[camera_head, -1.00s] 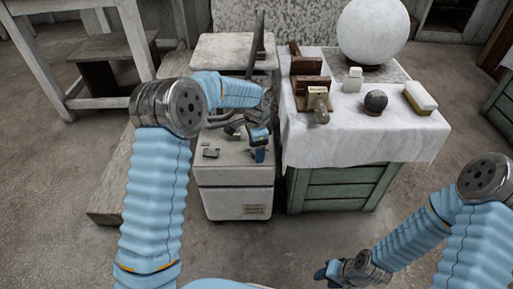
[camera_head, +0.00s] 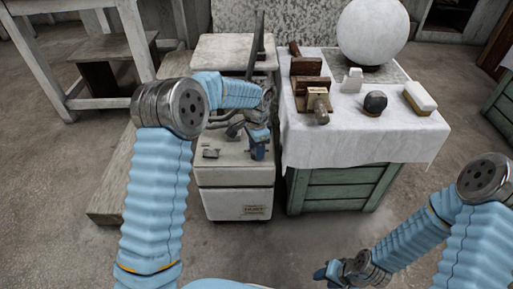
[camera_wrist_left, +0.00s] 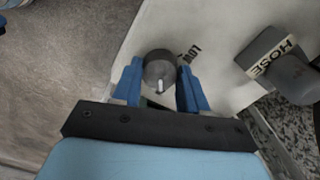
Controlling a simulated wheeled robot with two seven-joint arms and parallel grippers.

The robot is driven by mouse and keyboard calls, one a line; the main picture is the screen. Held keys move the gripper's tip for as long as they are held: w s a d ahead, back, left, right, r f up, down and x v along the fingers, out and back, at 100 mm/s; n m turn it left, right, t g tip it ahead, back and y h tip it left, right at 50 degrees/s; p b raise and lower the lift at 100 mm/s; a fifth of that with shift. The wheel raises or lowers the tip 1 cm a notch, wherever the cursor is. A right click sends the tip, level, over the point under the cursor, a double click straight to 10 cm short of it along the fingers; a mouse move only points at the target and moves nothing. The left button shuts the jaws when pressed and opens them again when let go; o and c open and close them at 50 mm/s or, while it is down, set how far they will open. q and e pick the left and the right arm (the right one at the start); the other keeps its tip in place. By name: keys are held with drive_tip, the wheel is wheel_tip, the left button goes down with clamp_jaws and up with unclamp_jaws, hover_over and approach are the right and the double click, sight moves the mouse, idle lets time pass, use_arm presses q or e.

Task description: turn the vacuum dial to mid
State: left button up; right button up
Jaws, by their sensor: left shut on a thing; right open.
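The vacuum (camera_head: 234,178) is a worn white box on the floor in front of me. In the left wrist view its dial (camera_wrist_left: 160,68) is a round dark grey knob with a short white pointer line, on the pale top panel (camera_wrist_left: 190,38). A "LOW" label (camera_wrist_left: 189,55) shows beside the dial, partly covered by a finger. My left gripper (camera_head: 258,146) is down at the vacuum's top; in the wrist view its blue fingers (camera_wrist_left: 160,88) are shut on the dial, one each side. The dial is hidden in the head view. My right gripper (camera_head: 323,273) is open, low at the bottom right, holding nothing visible.
A block labelled "HOSE" (camera_wrist_left: 262,50) with a grey fitting is near the dial. A cloth-covered green crate (camera_head: 340,185) right of the vacuum holds a white sphere (camera_head: 372,32), a brush (camera_head: 420,97) and other tools. Floor in front is clear.

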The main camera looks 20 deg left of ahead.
use_arm(q)
drive_tip(key=n, duration=0.5)
drive_tip(key=shift+r+p, duration=0.1)
drive_tip(key=shift+p, duration=0.2)
drive_tip(key=n, duration=0.5)
drive_tip(key=shift+n, duration=0.3)
drive_tip(key=o, duration=1.1)
drive_tip(key=shift+c, duration=0.2)
wheel_tip(320, 180, up, 14)
drive_tip(key=p, duration=0.1)
drive_tip(key=shift+p, duration=0.35)
drive_tip(key=shift+s+f, duration=0.1)
drive_tip(key=shift+f, duration=0.1)
